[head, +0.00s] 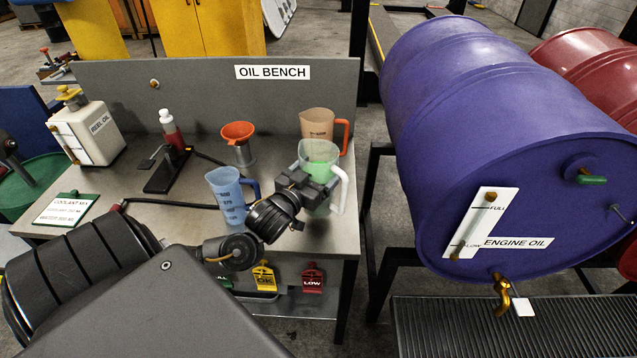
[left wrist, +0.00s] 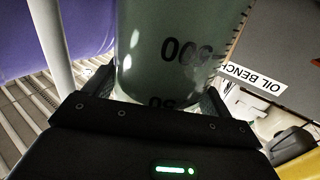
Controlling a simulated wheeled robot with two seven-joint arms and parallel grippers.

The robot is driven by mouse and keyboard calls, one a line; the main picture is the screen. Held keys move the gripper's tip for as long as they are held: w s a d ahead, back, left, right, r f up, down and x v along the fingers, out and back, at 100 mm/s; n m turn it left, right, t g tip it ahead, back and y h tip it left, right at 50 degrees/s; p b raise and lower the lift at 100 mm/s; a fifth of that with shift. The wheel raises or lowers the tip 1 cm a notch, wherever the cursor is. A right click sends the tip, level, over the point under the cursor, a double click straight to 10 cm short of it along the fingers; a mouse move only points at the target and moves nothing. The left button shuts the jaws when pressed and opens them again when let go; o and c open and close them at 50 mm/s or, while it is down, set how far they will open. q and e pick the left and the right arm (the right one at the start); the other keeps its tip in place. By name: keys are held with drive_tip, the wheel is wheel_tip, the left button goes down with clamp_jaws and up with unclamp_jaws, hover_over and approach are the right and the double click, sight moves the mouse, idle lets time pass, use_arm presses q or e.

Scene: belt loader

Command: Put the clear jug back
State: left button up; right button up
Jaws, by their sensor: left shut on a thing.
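The clear jug (head: 319,151), greenish inside with a white handle, is at the right end of the bench. My left gripper (head: 312,187) is shut on its side below the rim. In the left wrist view the jug (left wrist: 180,45) stands between the two fingers, with dark printed numbers facing the camera. The jug looks about upright in the head view. I cannot tell whether its base touches the bench top. The gripper and wrist hide part of its lower side. My right gripper is not in view.
The bench top (head: 107,181) holds a blue jug (head: 226,190), an orange-handled jug (head: 318,123), an orange funnel (head: 238,131), a red bottle (head: 170,132) and a white oil can (head: 95,130). A purple engine oil drum (head: 500,130) lies right of the bench, above a grate (head: 450,330).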

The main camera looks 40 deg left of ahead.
use_arm(q)
drive_tip(key=shift+f, duration=1.85)
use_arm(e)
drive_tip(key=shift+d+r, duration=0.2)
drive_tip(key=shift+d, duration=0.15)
use_arm(q)
drive_tip(key=o, duration=1.4)
drive_tip(key=shift+f, duration=0.25)
drive_tip(key=o, duration=0.4)
drive_tip(key=shift+r, duration=0.1)
drive_tip(key=shift+c, duration=0.2)
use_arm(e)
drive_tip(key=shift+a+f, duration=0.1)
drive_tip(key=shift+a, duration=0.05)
use_arm(q)
drive_tip(key=shift+s, duration=0.15)
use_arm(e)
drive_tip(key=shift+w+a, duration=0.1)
use_arm(q)
drive_tip(key=s+d+b, duration=0.1)
drive_tip(key=s+b, duration=0.1)
drive_tip(key=s, duration=0.9)
drive_tip(key=shift+s+d, duration=0.25)
drive_tip(key=shift+s, duration=0.1)
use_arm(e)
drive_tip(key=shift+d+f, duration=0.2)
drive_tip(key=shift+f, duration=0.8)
use_arm(q)
drive_tip(key=shift+r, duration=0.1)
